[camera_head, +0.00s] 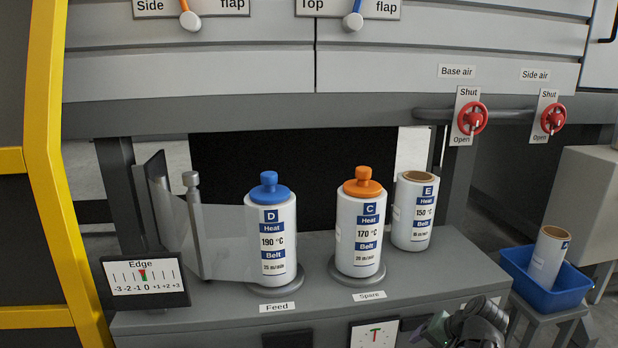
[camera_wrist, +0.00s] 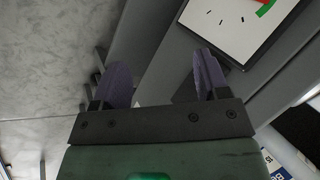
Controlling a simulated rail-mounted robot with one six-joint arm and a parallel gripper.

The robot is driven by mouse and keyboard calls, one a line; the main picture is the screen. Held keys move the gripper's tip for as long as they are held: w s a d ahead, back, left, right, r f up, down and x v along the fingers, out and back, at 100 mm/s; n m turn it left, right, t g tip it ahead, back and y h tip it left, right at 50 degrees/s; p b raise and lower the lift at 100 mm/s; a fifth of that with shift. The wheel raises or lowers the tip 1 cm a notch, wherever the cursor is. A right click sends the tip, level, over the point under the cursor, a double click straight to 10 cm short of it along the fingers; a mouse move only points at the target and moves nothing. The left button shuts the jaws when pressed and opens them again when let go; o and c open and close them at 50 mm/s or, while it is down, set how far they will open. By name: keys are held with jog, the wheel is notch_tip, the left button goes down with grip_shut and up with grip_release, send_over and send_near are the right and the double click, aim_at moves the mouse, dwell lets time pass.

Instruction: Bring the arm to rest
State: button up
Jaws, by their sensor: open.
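My gripper (camera_wrist: 160,82) shows in the wrist view with its two purple fingers spread apart and nothing between them. In the head view part of my arm and the green gripper body (camera_head: 436,326) show at the bottom edge, in front of the bench and to the right of a white dial. The fingers are mostly cut off there. In the wrist view a dial panel (camera_wrist: 235,22) lies just beyond the right finger; I cannot tell if they touch.
Roll D with a blue cap (camera_head: 270,230) stands at Feed, and roll C with an orange cap (camera_head: 360,225) at Spare. Roll E (camera_head: 413,212) stands uncapped behind. A blue bin (camera_head: 545,295) at right holds another roll (camera_head: 548,257). An Edge gauge (camera_head: 145,277) is at left.

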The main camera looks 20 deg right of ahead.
jog(key=w+a+r+n+g+p, duration=0.1)
jog(key=w+a+r+n+p, duration=0.2)
jog(key=a+r+p, duration=0.7)
jog(key=w+a+r+n+g+h+p, duration=0.1)
jog(key=a+r+n+p, duration=0.4)
jog(key=a+r+p, duration=0.5)
jog(key=w+a+r+n+g+h+p, duration=0.1)
jog(key=w+a+r+n+g+p, duration=0.2)
jog(key=a+r+p, duration=0.8)
notch_tip(320, 180, up, 6)
jog(key=w+n+p, duration=0.1)
jog(key=p, duration=0.2)
jog(key=shift+w, duration=0.4)
jog(key=shift+f, duration=0.1)
